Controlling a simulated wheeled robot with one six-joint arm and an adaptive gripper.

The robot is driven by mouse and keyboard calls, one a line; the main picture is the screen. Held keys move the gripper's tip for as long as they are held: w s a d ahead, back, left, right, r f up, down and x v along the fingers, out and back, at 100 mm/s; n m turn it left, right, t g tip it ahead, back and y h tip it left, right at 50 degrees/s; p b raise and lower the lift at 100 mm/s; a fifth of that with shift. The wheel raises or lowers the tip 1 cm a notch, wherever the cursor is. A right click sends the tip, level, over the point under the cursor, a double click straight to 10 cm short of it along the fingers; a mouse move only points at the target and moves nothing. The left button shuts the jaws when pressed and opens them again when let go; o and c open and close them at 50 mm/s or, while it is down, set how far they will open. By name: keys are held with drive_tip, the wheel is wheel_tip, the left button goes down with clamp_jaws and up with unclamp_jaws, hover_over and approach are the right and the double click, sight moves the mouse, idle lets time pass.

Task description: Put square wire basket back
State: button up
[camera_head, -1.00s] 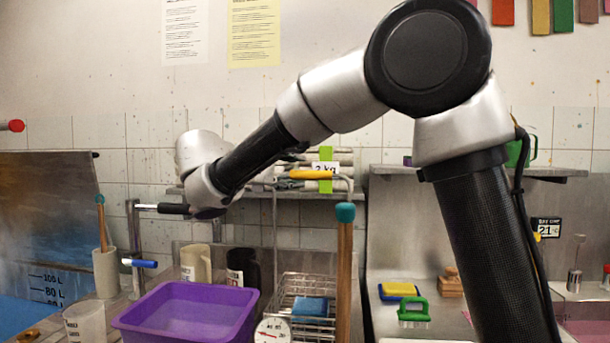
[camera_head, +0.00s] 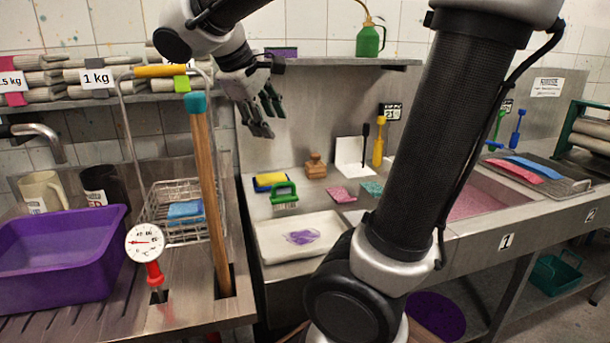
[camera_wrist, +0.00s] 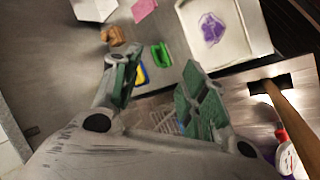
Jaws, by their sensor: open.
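The square wire basket (camera_head: 160,206) stands on the metal drainboard at the left, with a blue sponge (camera_head: 185,212) in it and a tall wire handle or frame rising beside it. A wooden pole with a teal cap (camera_head: 205,170) stands in front of its right side. My gripper (camera_head: 262,118) is open and empty, up in the air to the right of the basket and above the counter. In the wrist view my gripper (camera_wrist: 158,88) shows green finger pads spread apart, and part of the wire basket (camera_wrist: 165,117) shows blurred between and below them.
A purple tub (camera_head: 60,265) and a dial thermometer (camera_head: 145,242) stand near the basket. A white tray (camera_head: 270,248), a green brush (camera_head: 284,197) and a yellow-blue sponge (camera_head: 270,181) lie on the right counter. A shelf with weighted rolls (camera_head: 100,78) is above.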

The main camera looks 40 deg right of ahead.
drive_tip(key=s+f+m+t+y, duration=0.2)
drive_tip(key=s+f+m+y, duration=0.2)
drive_tip(key=s+f, duration=0.5)
drive_tip(key=s+y, duration=0.2)
drive_tip(key=s, duration=0.2)
drive_tip(key=shift+d, duration=0.15)
